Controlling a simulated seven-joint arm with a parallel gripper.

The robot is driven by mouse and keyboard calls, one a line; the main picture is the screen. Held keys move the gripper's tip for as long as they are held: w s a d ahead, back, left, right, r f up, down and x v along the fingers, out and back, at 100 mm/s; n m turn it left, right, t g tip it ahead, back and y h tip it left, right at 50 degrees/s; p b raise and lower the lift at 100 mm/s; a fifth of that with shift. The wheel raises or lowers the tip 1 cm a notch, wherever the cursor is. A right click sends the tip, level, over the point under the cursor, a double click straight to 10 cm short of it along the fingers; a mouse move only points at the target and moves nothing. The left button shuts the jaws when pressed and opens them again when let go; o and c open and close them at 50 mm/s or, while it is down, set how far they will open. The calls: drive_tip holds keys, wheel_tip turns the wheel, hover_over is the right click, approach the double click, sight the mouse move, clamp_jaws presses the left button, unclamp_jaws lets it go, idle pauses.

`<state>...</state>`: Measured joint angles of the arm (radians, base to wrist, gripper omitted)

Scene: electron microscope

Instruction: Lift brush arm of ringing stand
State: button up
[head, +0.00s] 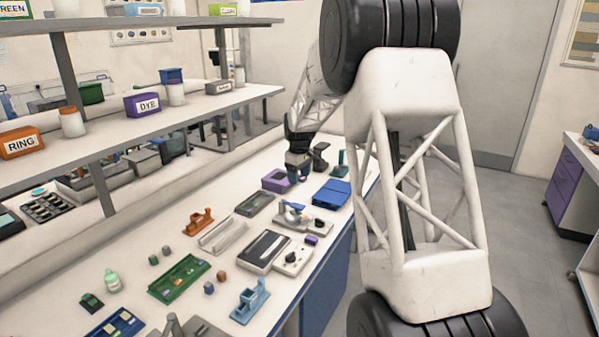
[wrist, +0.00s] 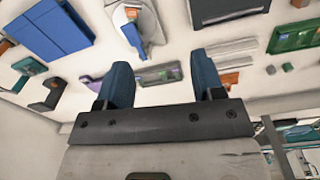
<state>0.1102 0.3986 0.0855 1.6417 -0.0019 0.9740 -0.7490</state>
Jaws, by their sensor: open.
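What looks like the ringing stand (head: 300,221) is a pale grey base with a white rounded part and a small blue part on top, right of the bench's middle in the head view. In the wrist view the likely same stand (wrist: 143,36) is at the top, cut by the frame edge. Its brush arm cannot be told apart clearly. My gripper (head: 298,176) points down over the far part of the bench, beyond the stand and near a purple tray (head: 276,181). In the wrist view my gripper (wrist: 160,62) has two dark blue fingers wide apart, with nothing held between them.
A blue flat case (head: 332,193) lies right of the stand and a dark-topped box (head: 265,250) lies nearer. A dark green tray (head: 255,204), grey rails (head: 222,236) and an orange holder (head: 199,222) lie to the left. Shelves (head: 150,112) overhang the bench's back.

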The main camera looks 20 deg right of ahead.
drive_tip(key=s+a+r+m, duration=0.1)
drive_tip(key=s+r, duration=0.3)
drive_tip(key=s, duration=0.2)
drive_tip(key=shift+a+r, duration=0.3)
drive_tip(key=shift+a, duration=0.05)
drive_tip(key=shift+s+r, duration=0.1)
drive_tip(key=shift+s, duration=0.15)
drive_tip(key=s+a+r+m, duration=0.1)
drive_tip(key=s+a+r, duration=0.15)
drive_tip(key=s, duration=0.65)
drive_tip(key=s+a+r+m+t, duration=0.1)
drive_tip(key=s+r, duration=0.3)
drive_tip(key=s, duration=0.5)
drive_tip(key=s+a+r+m, duration=0.1)
drive_tip(key=s+a+r, duration=0.15)
drive_tip(key=s, duration=0.55)
drive_tip(key=s+a+f+m, duration=0.1)
drive_tip(key=s+f, duration=0.1)
drive_tip(key=s, duration=1.1)
drive_tip(key=s+f+m+t, duration=0.1)
drive_tip(key=s+f+m, duration=0.1)
drive_tip(key=s, duration=1.2)
drive_tip(key=shift+a+f+m, duration=0.3)
drive_tip(key=shift+a, duration=0.1)
drive_tip(key=shift+w, duration=0.15)
